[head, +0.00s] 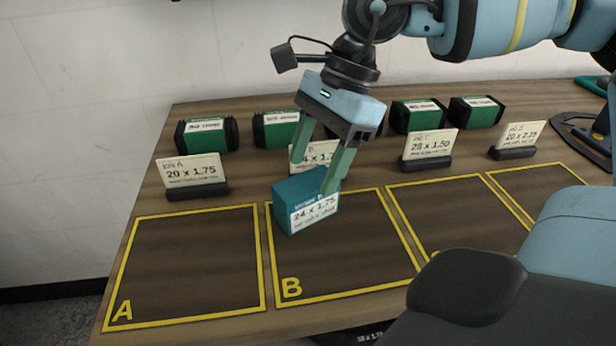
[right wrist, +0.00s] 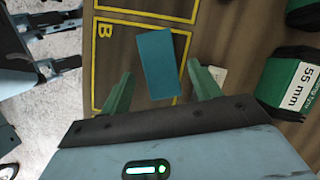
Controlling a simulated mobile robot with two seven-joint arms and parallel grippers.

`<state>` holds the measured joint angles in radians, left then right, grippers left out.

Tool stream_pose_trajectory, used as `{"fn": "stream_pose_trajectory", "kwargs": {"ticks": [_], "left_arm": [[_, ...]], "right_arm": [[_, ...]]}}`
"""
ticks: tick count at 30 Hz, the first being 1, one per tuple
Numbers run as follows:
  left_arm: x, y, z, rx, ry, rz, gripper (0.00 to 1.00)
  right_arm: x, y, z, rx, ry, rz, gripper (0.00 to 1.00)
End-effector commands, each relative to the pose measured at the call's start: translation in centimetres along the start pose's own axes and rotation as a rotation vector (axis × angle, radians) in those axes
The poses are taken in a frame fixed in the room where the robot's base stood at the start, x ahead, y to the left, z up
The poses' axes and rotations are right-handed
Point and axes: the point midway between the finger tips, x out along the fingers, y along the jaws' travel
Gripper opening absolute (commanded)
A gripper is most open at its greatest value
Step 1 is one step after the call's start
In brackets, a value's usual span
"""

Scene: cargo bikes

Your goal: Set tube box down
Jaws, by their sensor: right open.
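The tube box (head: 305,200) is a teal box with a white label reading 24 x 1.75. In the right wrist view the tube box (right wrist: 158,64) lies beyond and between the fingers. My right gripper (head: 313,178) is open, pointing down, with one finger on each side of the box. In the right wrist view the gripper (right wrist: 160,90) shows gaps beside the box. My left gripper is not in view.
Squares A (head: 190,265) and C (head: 455,215) are bare. Size cards stand behind the squares, such as the 20 x 1.75 card (head: 192,172). Several green-and-black boxes (head: 207,134) line the back. A dark rounded form covers the front right.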

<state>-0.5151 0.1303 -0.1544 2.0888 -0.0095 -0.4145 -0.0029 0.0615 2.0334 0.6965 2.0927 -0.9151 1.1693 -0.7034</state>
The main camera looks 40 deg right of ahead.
Motion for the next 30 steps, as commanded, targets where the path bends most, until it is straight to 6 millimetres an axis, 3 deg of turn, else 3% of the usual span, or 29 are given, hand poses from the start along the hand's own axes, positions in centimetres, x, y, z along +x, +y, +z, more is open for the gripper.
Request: {"fn": "stream_pose_trajectory", "kwargs": {"ticks": [6,12,30], "left_arm": [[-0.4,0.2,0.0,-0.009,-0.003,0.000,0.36],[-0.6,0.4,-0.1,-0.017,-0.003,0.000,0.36],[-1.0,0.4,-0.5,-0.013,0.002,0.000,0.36]], "right_arm": [[-4.6,0.0,0.1,0.000,-0.002,-0.004,0.62],[-7.0,0.0,0.0,0.000,0.000,-0.002,0.62],[-8.3,0.1,0.2,-0.001,-0.003,-0.003,0.62]]}}
